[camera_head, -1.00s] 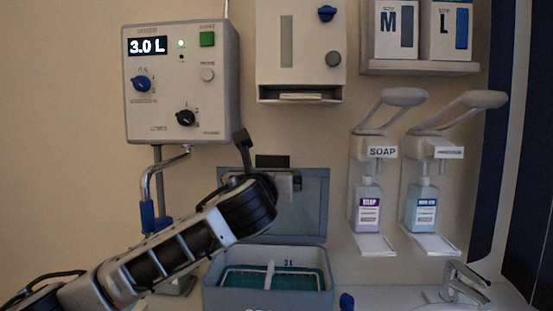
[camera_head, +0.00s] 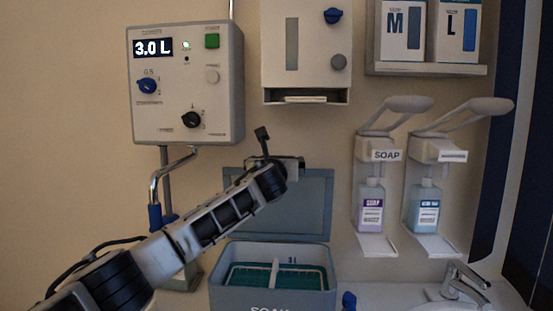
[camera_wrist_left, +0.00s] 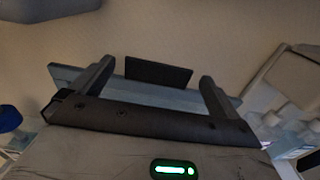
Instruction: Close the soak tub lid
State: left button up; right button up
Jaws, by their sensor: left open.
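The grey soak tub (camera_head: 222,297) stands low in the head view, with a teal tray inside. Its grey lid (camera_head: 312,205) stands raised, upright against the wall behind the tub. My left gripper (camera_head: 284,162) is at the lid's top edge and partly covers it. In the left wrist view my left gripper (camera_wrist_left: 156,72) has its two fingers spread apart. The lid's edge (camera_wrist_left: 150,97) shows between and behind them, with a dark tab (camera_wrist_left: 158,76) sticking up there. Contact with the lid cannot be told. My right gripper is out of view.
A control box (camera_head: 185,85) hangs at upper left, with a bent pipe (camera_head: 158,185) below it. A wall dispenser (camera_head: 305,55) is above the lid. Soap dispensers (camera_head: 372,150) are to the right. A tap (camera_head: 462,280) is at lower right.

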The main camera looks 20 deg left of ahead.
pick_arm(q)
jog(key=shift+w+a, duration=0.1)
jog(key=shift+w, duration=0.4)
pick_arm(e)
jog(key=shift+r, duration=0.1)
pick_arm(q)
jog(key=c, duration=1.3)
jog(key=s+d+f+t+b, duration=0.1)
jog(key=s+f+t+b, duration=0.2)
jog(key=s+b, duration=0.3)
jog(key=s+d+f+t+y+b, duration=0.1)
jog(key=s+f+t+b, duration=0.3)
jog(key=b, duration=1)
jog(key=s, duration=0.2)
jog(key=shift+s+d+f, duration=0.3)
jog(key=shift+s+f, duration=0.05)
jog(key=shift+s, duration=0.05)
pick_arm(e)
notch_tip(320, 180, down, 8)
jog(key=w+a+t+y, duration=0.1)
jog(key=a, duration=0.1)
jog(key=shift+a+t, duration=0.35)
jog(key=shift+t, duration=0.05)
pick_arm(q)
jog(key=o, duration=1.3)
